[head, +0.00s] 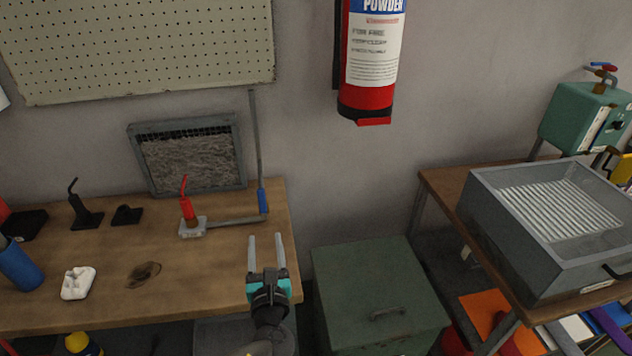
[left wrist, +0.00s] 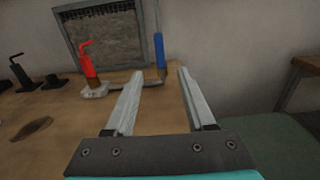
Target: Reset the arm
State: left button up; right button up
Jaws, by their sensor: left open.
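My left gripper (head: 266,240) is open and empty over the right front corner of the wooden workbench (head: 225,285). In the left wrist view its two parallel fingers (left wrist: 158,88) stand apart with nothing between them, pointing toward the back of the bench. The red bottle also shows at the left of the wrist view (left wrist: 88,66). My right gripper is not in view.
A framed mesh panel (head: 188,155) leans on the wall. A white piece (head: 77,283), a dark flat patch (head: 143,274) and a blue cylinder (head: 18,266) are on the bench. A green cabinet (head: 375,290) stands right of it. A grey metal box (head: 500,245) sits on the right table.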

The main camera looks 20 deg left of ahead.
pick_arm(q)
jog(key=s+n+g, duration=0.1)
jog(key=s+n, duration=0.1)
jog(key=n, duration=0.1)
jog(key=s+f+n+g, duration=0.1)
jog(key=n+g, duration=0.1)
jog(key=n, duration=0.1)
jog(key=s+a+f+n+g, duration=0.1)
jog(key=s+n, duration=0.1)
jog(key=n, duration=0.1)
jog(key=shift+s+f+n+y, duration=0.1)
jog(key=shift+s+n+y, duration=0.2)
jog(key=shift+y, duration=0.1)
jog(key=s+d+f+n+g+h, duration=0.1)
jog(key=s+d+n+g+h, duration=0.4)
jog(key=s+n, duration=0.4)
jog(key=s+d+n+g+h, duration=0.3)
jog(key=s+d+n+h, duration=0.2)
jog(key=s+d+n, duration=0.4)
notch_tip(320, 180, down, 23)
jog(key=s+a+g, duration=0.1)
jog(key=s, duration=0.1)
jog(key=s+a+f+g+b, duration=0.1)
jog(key=s+a+f, duration=0.2)
jog(key=s+f, duration=1)
jog(key=shift+s+f, duration=0.4)
jog(key=shift+s, duration=0.6)
